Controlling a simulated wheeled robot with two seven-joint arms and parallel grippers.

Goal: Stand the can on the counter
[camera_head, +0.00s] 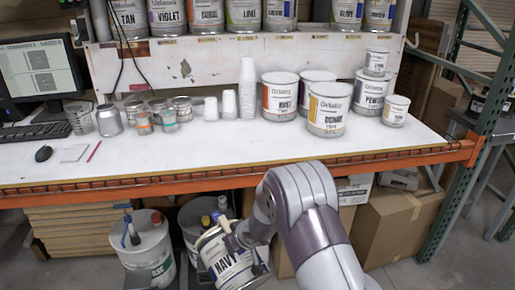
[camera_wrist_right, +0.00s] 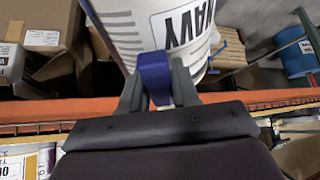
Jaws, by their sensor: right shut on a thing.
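The can is a white paint can labelled NAVY (camera_head: 226,262), tilted, held in front of and below the counter's orange front edge in the head view. My right gripper (camera_head: 240,245) is shut on it near its upper part. In the right wrist view the can (camera_wrist_right: 135,22) fills the top, and the right gripper (camera_wrist_right: 157,80) closes on a blue piece at the can. The white counter (camera_head: 200,165) is above and behind the can. The front middle of the counter is bare. My left gripper is not in view.
Several paint cans, such as the OCHRE-coloured-label can (camera_head: 328,108), stand at the counter's back right. Stacked cups (camera_head: 247,85) and small tins (camera_head: 180,108) stand at the back middle. A keyboard, a mouse (camera_head: 43,153) and a monitor are at left. Buckets (camera_head: 145,245) and boxes (camera_head: 388,225) sit below.

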